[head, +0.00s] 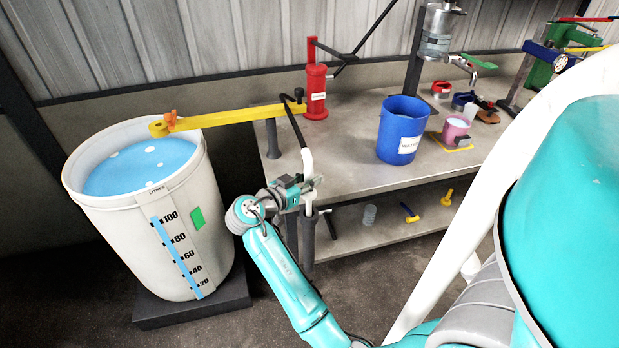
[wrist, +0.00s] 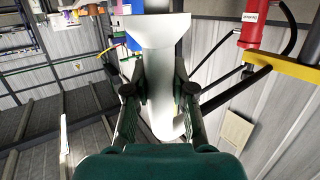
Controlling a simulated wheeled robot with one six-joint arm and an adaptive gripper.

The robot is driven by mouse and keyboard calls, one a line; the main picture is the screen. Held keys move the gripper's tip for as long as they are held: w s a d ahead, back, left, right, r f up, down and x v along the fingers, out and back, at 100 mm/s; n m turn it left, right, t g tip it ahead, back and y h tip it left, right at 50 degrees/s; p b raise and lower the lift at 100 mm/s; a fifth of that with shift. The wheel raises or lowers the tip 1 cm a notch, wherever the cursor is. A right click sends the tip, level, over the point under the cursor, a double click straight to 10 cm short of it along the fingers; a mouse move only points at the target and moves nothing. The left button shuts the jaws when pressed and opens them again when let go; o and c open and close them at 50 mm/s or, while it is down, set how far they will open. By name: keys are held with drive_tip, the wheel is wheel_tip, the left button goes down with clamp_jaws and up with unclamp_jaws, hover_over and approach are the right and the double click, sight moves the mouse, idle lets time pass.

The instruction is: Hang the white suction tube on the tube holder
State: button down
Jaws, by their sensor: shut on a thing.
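The white suction tube (head: 307,160) hangs from a black hose that comes down from the yellow beam, near the table's front left corner. My gripper (head: 305,187) is shut on the tube, which stands roughly upright and shows above and below the jaws. In the wrist view the tube (wrist: 160,92) runs between the two fingers (wrist: 160,90), with a wide white flared piece at its far end. A grey upright cylinder (head: 309,236) shows just below the tube in the head view. I cannot tell whether it is the tube holder, or whether the tube touches it.
A white drum (head: 120,235) with blue liquid stands left on a dark base. The yellow beam (head: 235,117) spans from drum to table. The table (head: 345,150) carries a red pump (head: 316,92), a blue bucket (head: 402,130) and a pink cup (head: 455,130). Small parts lie on its lower shelf.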

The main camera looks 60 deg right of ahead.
drive_tip(key=shift+f, duration=3.9)
drive_tip(key=c, duration=0.9)
unclamp_jaws()
drive_tip(key=shift+f, duration=0.1)
approach(307, 201)
drive_tip(key=shift+w+a, duration=0.2)
drive_tip(key=shift+a, duration=0.15)
